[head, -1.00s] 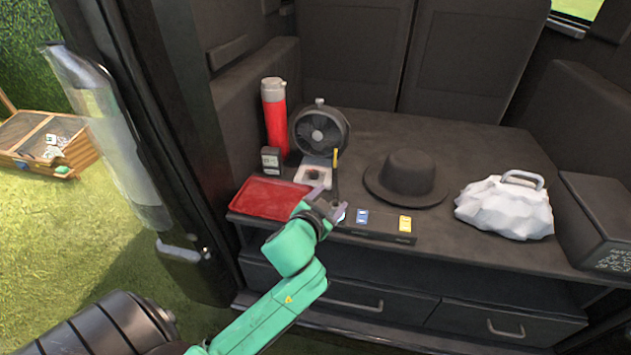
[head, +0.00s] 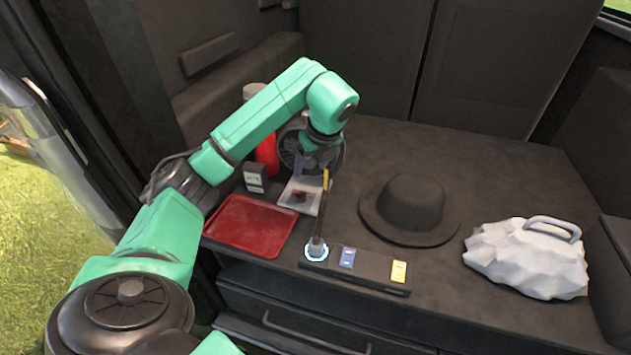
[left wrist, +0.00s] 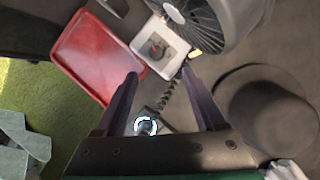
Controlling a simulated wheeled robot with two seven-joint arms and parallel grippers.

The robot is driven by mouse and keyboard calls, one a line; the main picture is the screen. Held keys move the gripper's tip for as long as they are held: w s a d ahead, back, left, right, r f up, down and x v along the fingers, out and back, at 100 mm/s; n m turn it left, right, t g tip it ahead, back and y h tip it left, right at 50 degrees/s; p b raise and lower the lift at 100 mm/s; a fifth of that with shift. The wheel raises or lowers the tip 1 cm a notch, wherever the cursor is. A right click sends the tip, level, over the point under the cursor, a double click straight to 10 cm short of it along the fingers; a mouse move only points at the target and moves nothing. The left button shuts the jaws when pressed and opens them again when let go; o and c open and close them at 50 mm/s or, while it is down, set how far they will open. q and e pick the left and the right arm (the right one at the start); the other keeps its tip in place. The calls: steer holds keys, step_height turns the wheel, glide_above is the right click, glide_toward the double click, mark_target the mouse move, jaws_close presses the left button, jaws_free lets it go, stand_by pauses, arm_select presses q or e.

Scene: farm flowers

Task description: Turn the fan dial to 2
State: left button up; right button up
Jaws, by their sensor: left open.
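The dark fan (head: 338,158) stands at the back left of the dark surface, partly hidden behind my left gripper. Its round head also shows in the left wrist view (left wrist: 228,18). Its pale square base (head: 288,196) carries a dark dial (head: 301,196). In the left wrist view the dial (left wrist: 157,48) lies a little beyond the fingertips, roughly between their lines. I cannot read its setting. My left gripper (head: 318,165) points down above the base. In the left wrist view its two fingers (left wrist: 160,75) are apart with nothing between them. My right gripper is out of view.
A red tray (head: 248,226) lies left of the base. A red bottle (head: 267,157) and a small dark box (head: 255,178) stand behind it. A power strip (head: 372,267) lies in front.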

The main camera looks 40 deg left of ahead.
arm_select(q)
step_height(320, 180, down, 4)
steer(key=s+a, duration=0.2)
glide_above(300, 194)
steer(key=s+d, duration=0.1)
steer(key=d, duration=0.1)
step_height(300, 194, down, 5)
steer(key=shift+r, duration=0.2)
steer(key=x, duration=0.3)
steer(key=shift+a+f, duration=0.1)
steer(key=shift+f, duration=0.25)
steer(key=shift+a+f, duration=0.1)
steer(key=shift+f, duration=0.05)
steer(key=shift+w, duration=0.1)
jaws_close()
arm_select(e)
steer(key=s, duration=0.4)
